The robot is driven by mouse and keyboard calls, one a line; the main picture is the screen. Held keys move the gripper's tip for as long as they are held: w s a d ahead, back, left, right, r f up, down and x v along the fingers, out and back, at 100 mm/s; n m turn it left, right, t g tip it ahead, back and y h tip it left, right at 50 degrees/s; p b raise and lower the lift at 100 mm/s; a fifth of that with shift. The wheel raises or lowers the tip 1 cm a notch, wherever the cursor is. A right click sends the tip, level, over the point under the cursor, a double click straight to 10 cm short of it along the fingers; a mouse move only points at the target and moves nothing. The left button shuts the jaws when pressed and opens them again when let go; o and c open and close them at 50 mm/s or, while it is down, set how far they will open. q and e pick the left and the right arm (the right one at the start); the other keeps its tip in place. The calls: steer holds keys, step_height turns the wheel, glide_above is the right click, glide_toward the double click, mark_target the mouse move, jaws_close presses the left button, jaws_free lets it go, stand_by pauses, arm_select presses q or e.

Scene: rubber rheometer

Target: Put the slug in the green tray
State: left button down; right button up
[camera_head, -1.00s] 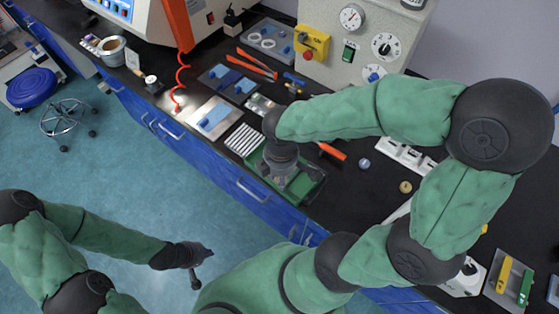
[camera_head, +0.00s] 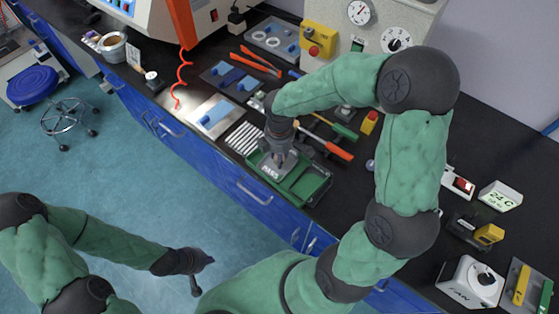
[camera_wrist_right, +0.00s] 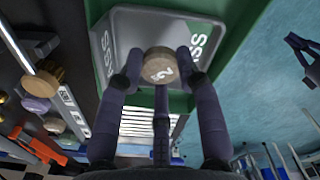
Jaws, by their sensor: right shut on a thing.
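The slug (camera_wrist_right: 158,66) is a tan disc with a "2" on its face, seen in the right wrist view. My right gripper (camera_wrist_right: 157,70) is shut on it, fingertips around its rim. In the head view my right gripper (camera_head: 277,163) points down over the left part of the green tray (camera_head: 317,191), and the slug is not clear there. Height above the tray floor is hard to tell. My left gripper (camera_head: 194,268) is open and empty, away from the bench over the floor.
Metal bars (camera_head: 242,138) lie close left of the tray. A red-handled tool (camera_head: 338,151) and a green-handled tool (camera_head: 345,131) lie behind it. A metal plate with a blue piece (camera_head: 213,115) is further left. The bench's front edge runs just before the tray.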

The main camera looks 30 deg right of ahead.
steer(key=shift+f+b, duration=0.3)
steer(key=shift+f, duration=0.75)
steer(key=shift+f, duration=0.15)
steer(key=o, duration=0.9)
step_height(320, 180, up, 12)
steer(key=p, duration=0.5)
steer(key=shift+r, duration=0.2)
steer(key=shift+s+f, duration=0.1)
